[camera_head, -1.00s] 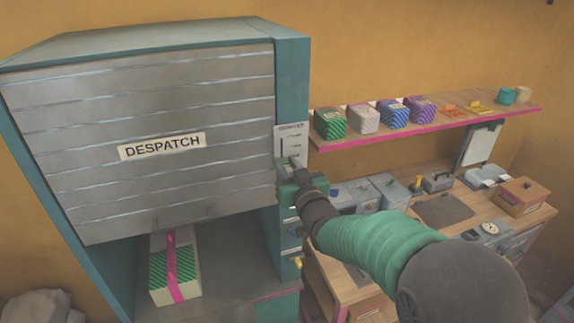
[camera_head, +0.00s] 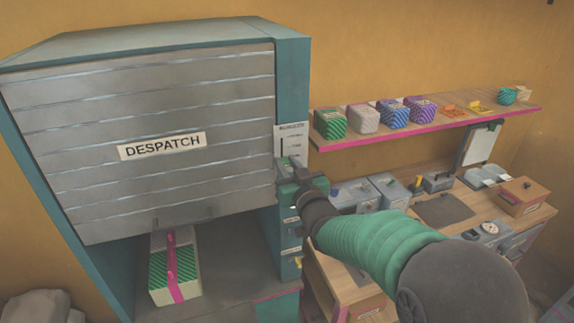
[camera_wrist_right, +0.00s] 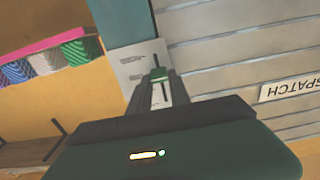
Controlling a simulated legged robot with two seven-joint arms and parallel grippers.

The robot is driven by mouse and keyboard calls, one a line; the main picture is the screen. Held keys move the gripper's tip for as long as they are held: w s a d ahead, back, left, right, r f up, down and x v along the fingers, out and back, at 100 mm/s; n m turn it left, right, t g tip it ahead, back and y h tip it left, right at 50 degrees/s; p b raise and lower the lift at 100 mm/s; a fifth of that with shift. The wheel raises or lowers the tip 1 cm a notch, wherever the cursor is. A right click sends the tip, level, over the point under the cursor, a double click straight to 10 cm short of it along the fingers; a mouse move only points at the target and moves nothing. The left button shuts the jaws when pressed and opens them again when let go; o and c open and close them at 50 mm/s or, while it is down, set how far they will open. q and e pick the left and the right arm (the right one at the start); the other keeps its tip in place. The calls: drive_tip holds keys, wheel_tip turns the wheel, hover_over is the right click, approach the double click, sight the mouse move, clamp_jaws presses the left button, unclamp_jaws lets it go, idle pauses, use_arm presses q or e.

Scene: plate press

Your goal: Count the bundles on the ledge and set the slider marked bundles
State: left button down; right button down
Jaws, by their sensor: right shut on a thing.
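Several patterned bundles stand in a row on the pink-edged ledge (camera_head: 350,138): a green one (camera_head: 330,124), a pale one (camera_head: 363,119), a blue one (camera_head: 393,114) and a purple one (camera_head: 421,109). The slider panel (camera_head: 291,132) is a pale plate with a dark upright slot on the cabinet's teal post; its lettering is too small to read. My right gripper (camera_head: 291,168) is at this panel, shut on the slider's green knob, which shows between the fingers in the wrist view (camera_wrist_right: 158,74). The fingers hide the lower slot in the head view. My left gripper is out of view.
The grey DESPATCH shutter (camera_head: 140,100) hangs beside the post, over a green-and-cream parcel (camera_head: 160,290) with a pink ribbon. More controls sit lower on the post. Orange and yellow pieces and a teal roll (camera_head: 507,96) lie farther along the ledge. A cluttered workbench stands below.

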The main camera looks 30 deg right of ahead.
drive_tip(key=shift+r+p, duration=0.4)
drive_tip(key=shift+r, duration=1.15)
drive_tip(key=c, duration=1.6)
unclamp_jaws()
drive_tip(key=shift+c, duration=0.2)
drive_tip(key=o, duration=0.4)
drive_tip(key=shift+w+f, duration=0.15)
drive_tip(key=shift+w, duration=0.05)
drive_tip(key=shift+o, duration=0.2)
drive_tip(key=shift+w+d+f, duration=0.1)
drive_tip(key=shift+w, duration=0.05)
